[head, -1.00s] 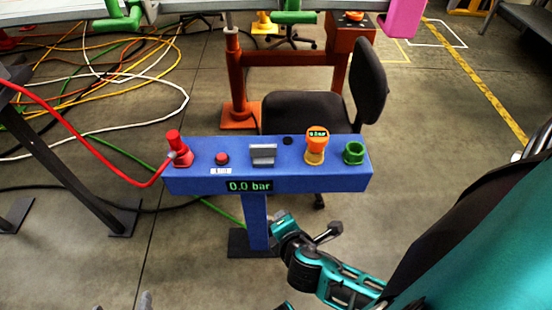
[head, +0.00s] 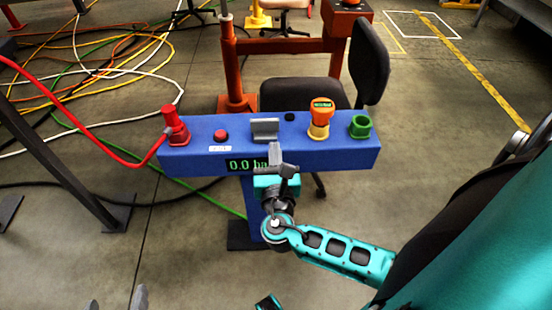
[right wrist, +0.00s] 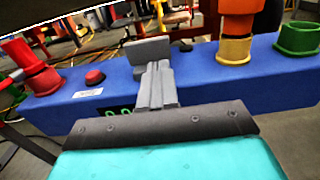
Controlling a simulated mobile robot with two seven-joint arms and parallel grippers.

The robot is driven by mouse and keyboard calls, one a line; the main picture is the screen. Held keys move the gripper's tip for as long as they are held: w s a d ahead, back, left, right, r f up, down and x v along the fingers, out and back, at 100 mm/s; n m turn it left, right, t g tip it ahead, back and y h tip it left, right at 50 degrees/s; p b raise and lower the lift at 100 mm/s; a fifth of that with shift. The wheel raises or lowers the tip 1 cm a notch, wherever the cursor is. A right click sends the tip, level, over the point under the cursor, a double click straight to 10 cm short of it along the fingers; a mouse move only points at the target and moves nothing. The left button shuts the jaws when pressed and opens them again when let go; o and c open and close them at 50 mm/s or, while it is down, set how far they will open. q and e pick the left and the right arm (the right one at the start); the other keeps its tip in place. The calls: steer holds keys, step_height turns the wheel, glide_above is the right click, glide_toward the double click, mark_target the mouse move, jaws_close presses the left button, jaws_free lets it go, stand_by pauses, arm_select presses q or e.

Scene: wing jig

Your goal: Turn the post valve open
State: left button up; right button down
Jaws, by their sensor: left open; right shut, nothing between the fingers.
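The post is a blue box (head: 200,160) on a blue column, with a grey upright handle (head: 265,126) on top that looks like the valve. The handle also shows in the right wrist view (right wrist: 147,50), upright and broad side on. My right gripper (head: 276,157) is shut and empty at the front of the box, just in front of the handle. Its closed fingers (right wrist: 157,85) point at the handle; I cannot tell whether they touch it. My left gripper (head: 116,302) is open and empty at the bottom edge of the head view, far from the post.
The box also carries a red hose fitting (head: 174,128), a red button (head: 221,135), an orange and yellow knob (head: 321,115) and a green ring (head: 360,126). The display (head: 245,165), partly hidden by my right gripper, reads 0.0. A black chair (head: 300,94) stands behind.

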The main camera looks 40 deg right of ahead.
mark_target(273, 125)
arm_select(q)
steer(key=shift+s+f+b, duration=0.2)
steer(key=shift+f+b, duration=0.2)
steer(key=shift+f, duration=0.3)
arm_select(e)
steer(key=x, duration=0.6)
arm_select(q)
steer(key=shift+a, duration=0.25)
arm_select(e)
steer(key=shift+d+y, duration=0.1)
steer(key=shift+y, duration=0.2)
arm_select(q)
steer(key=shift+s+a+r, duration=0.15)
steer(key=shift+s+a, duration=0.05)
steer(key=shift+a, duration=0.05)
arm_select(e)
steer(key=shift+n+t+y, duration=0.3)
steer(key=shift+n, duration=0.1)
